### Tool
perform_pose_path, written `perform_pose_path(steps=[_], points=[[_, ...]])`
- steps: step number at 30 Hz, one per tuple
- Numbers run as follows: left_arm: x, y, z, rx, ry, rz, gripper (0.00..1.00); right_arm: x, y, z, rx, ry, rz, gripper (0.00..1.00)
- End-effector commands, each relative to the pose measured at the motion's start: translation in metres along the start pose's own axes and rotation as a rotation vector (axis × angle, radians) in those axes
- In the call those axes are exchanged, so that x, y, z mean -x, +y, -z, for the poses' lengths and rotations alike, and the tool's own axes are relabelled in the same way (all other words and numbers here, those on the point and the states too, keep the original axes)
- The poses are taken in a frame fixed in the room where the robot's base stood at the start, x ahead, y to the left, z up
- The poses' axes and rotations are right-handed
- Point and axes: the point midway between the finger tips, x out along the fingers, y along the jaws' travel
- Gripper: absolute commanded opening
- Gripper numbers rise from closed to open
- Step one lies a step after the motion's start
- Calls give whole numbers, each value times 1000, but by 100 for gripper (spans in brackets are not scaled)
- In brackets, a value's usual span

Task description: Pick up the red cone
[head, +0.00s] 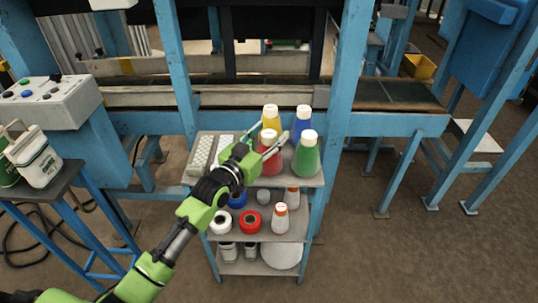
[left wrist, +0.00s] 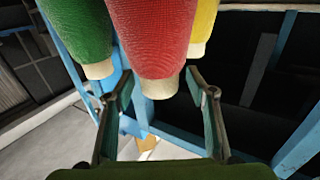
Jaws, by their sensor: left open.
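The red cone (head: 269,159) is a thread cone with a pale tip. It stands upright on the top shelf of a small rack, among the yellow cone (head: 270,121), blue cone (head: 301,124) and green cone (head: 307,157). My left gripper (head: 268,136) is open at the red cone, with its fingers spread to either side. In the left wrist view the cones appear tip down. There the red cone (left wrist: 153,35) and its pale tip lie between and beyond the open fingers (left wrist: 158,82). I cannot tell whether a finger touches it. My right gripper is not in view.
The green cone (left wrist: 80,35) and yellow cone (left wrist: 203,25) stand close beside the red one. Pale boxes (head: 202,153) lie at the shelf's left. Lower shelves hold white and red spools (head: 250,222). Blue machine posts (head: 345,90) rise behind the rack.

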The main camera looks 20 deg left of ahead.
Motion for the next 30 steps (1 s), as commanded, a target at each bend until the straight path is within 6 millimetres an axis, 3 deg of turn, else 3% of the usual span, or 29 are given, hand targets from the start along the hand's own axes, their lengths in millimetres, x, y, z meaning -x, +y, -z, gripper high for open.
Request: perform_pose_path(steps=[5, 9, 11, 23, 30], points=[[0, 0, 0, 0, 0, 0, 48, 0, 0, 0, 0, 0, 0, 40], [0, 0, 0, 0, 0, 0, 12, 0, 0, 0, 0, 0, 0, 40], [0, 0, 0, 0, 0, 0, 0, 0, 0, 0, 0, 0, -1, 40], [0, 0, 7, -1, 4, -1, 0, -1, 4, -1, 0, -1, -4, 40], [2, -3, 38, -4, 7, 1, 0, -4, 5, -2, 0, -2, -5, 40]])
